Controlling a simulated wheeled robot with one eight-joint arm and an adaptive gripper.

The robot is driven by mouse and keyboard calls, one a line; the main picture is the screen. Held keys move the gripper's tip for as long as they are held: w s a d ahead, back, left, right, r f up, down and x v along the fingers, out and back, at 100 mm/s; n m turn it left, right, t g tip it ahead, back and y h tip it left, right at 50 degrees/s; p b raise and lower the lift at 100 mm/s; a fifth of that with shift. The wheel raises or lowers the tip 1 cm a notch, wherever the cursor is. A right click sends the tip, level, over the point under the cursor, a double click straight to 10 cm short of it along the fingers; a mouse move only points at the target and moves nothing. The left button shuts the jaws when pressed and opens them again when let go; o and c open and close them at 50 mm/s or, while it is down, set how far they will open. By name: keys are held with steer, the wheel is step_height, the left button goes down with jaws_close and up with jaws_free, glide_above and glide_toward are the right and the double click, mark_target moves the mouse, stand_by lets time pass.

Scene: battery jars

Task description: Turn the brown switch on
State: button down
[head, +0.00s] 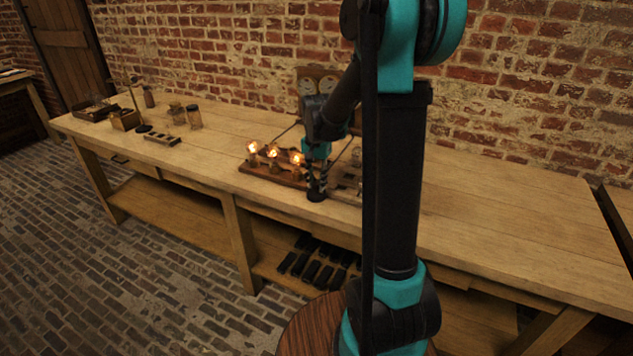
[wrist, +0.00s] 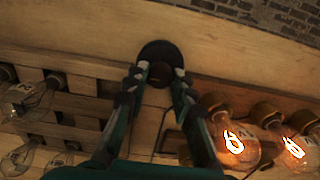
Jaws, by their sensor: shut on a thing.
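The switch has a round black base (wrist: 160,51) and a small dark brown knob (wrist: 160,74); it sits on the wooden table top near its front edge. In the head view its base (head: 316,196) shows just below my gripper (head: 318,178). In the wrist view my gripper (wrist: 158,78) points at the switch, with one finger on each side of the knob, shut on it. Which way the knob is turned cannot be told.
Lit bulbs (head: 272,153) stand on a wooden board (head: 262,173) left of my gripper. Unlit bulbs (wrist: 28,92) lie on the other side. Jars (head: 193,117) and boxes stand at the table's left end. The table's right part (head: 500,215) is clear.

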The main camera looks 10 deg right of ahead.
mark_target(317, 183)
steer(key=c, duration=1.3)
jaws_free()
steer(key=shift+o, duration=0.2)
step_height(317, 183, up, 12)
steer(key=shift+s, duration=0.1)
steer(key=s+d+f+n+t, duration=0.2)
steer(key=s+f, duration=0.5)
steer(key=s, duration=0.4)
steer(key=s+d+f+n+t, duration=0.2)
steer(key=s+f+n, duration=0.3)
steer(key=s+f, duration=0.3)
steer(key=s, duration=0.2)
steer(key=shift+s+d+f, duration=0.15)
steer(key=shift+s+f, duration=0.1)
steer(key=shift+s, duration=0.1)
